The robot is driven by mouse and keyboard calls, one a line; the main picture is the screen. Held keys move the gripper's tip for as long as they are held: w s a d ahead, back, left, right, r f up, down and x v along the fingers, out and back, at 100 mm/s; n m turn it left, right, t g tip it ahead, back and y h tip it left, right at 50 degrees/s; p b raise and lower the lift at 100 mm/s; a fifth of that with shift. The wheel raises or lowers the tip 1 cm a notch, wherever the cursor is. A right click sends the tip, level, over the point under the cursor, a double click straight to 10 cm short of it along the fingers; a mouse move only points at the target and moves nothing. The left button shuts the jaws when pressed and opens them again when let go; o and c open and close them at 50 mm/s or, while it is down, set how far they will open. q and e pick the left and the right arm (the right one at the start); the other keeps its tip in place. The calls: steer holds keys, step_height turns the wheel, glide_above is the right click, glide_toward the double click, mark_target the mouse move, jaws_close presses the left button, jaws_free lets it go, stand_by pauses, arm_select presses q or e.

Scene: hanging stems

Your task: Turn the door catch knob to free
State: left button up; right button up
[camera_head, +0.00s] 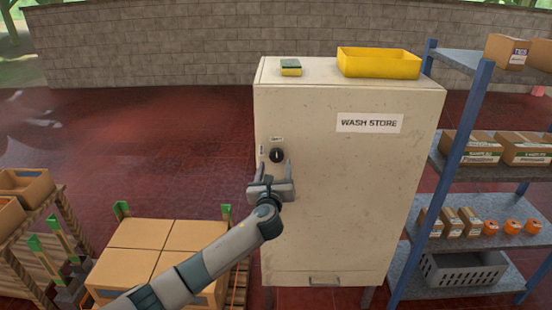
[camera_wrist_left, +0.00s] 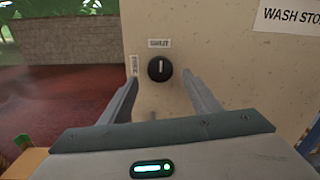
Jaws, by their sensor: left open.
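The door catch knob (camera_head: 277,155) is a small round black knob with a light mark, on the upper left of a cream cabinet door (camera_head: 340,200). In the left wrist view the knob (camera_wrist_left: 160,68) has its light mark upright, in line with a label reading "SHUT" (camera_wrist_left: 158,43) above it. A second label (camera_wrist_left: 134,66) stands sideways to the left of the knob; its word is hard to read. My left gripper (camera_head: 272,172) is open just below the knob. Its fingers (camera_wrist_left: 160,85) point toward the door on either side of the knob, apart from it. My right gripper is not in view.
A yellow tray (camera_head: 380,63) and a sponge (camera_head: 291,68) sit on top of the cabinet. A blue-post shelf (camera_head: 465,150) with boxes stands close on the right. Cardboard boxes on a pallet (camera_head: 150,236) stand at the lower left. The red floor behind is clear.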

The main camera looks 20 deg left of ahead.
mark_target(276, 158)
arm_select(q)
steer(key=shift+p+x, duration=0.3)
steer(key=shift+x, duration=2.15)
steer(key=c, duration=1.1)
